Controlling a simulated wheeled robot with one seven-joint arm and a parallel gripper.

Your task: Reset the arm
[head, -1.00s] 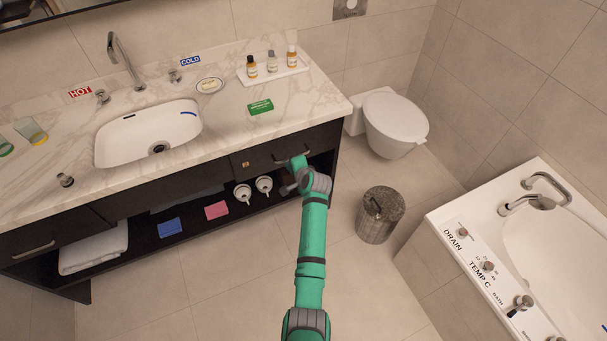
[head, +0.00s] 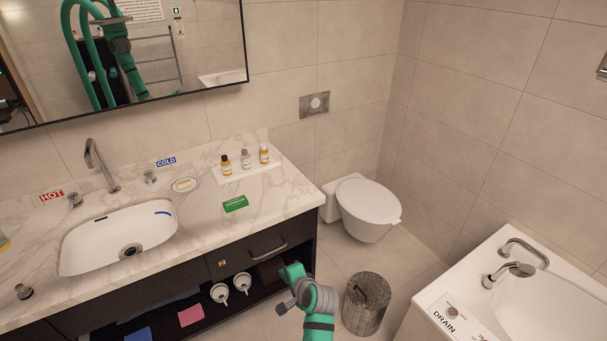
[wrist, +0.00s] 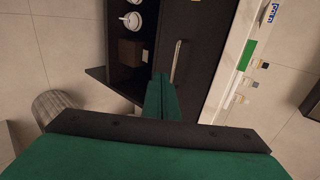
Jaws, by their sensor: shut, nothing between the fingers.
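My gripper (wrist: 160,82) shows in the wrist view with its two green fingers together and nothing between them. The fingers point at the dark vanity front, beside a long metal drawer handle (wrist: 176,62). I cannot tell the exact gap, but the gripper does not appear to hold the handle. In the head view my green arm rises from the bottom, in front of the right end of the vanity. The fingertips are hard to make out there. The drawer (head: 244,259) with that handle looks shut.
The marble counter (head: 205,220) holds a green box (head: 235,204) and a tray (head: 247,174) with three bottles. A wastebasket (head: 366,304) stands close right of my arm. The toilet (head: 366,208) and bathtub (head: 480,290) lie farther right.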

